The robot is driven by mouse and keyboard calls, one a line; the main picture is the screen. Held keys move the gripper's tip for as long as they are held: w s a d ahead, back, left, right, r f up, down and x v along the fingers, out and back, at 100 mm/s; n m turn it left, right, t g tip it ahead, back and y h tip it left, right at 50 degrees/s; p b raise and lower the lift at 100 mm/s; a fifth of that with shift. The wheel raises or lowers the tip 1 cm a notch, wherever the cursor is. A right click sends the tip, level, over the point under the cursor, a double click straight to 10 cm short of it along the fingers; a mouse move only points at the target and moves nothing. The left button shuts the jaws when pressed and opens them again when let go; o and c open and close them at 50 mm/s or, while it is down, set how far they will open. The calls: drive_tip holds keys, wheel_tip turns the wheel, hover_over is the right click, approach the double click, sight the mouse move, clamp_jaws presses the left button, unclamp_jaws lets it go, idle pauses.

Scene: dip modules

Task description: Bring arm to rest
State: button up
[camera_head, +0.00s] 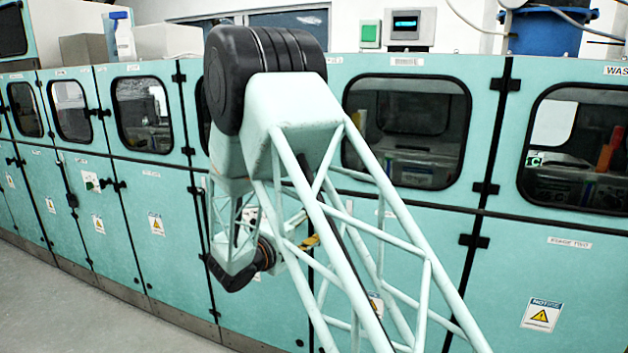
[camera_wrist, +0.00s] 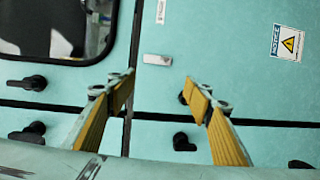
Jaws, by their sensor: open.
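My arm (camera_head: 370,230) shows in the head view, a teal lattice with black joints. It rises from the lower right, bends at the large black joint, and its forearm hangs down in front of the teal cabinets. In the wrist view my gripper (camera_wrist: 158,90) has its two yellow-padded fingers wide apart, with nothing between them. Behind the fingers is a cabinet front.
A row of teal cabinets (camera_head: 140,215) with dark windows and black latches runs along the wall behind the arm. A blue bin (camera_head: 545,30) and several boxes stand on top. Grey floor (camera_head: 60,310) is clear at the lower left.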

drive_tip(key=s+d+r+m+g, duration=0.25)
drive_tip(key=s+d+r, duration=0.25)
drive_tip(key=s+d, duration=0.45)
drive_tip(key=s+d+r+m+g, duration=0.2)
drive_tip(key=s+d+r+g, duration=0.2)
drive_tip(key=s+d, duration=0.55)
drive_tip(key=s+d+r+m+g, duration=0.2)
drive_tip(key=s+d+r+g, duration=0.25)
drive_tip(key=s+d, duration=0.5)
drive_tip(key=s+r+m+g+y, duration=0.15)
drive_tip(key=s+y, duration=0.35)
drive_tip(key=s, duration=1.4)
drive_tip(key=s+a+m+t+y, duration=0.1)
drive_tip(key=s+a+y, duration=0.1)
drive_tip(key=s+a, duration=0.2)
drive_tip(key=s+a+m+t+y, duration=0.1)
drive_tip(key=s+a, duration=0.4)
drive_tip(key=s, duration=0.5)
drive_tip(key=shift+s+r+t+y+p, duration=0.3)
drive_tip(key=shift+r+t+y, duration=0.2)
drive_tip(key=shift+y, duration=0.7)
drive_tip(key=shift+f, duration=0.15)
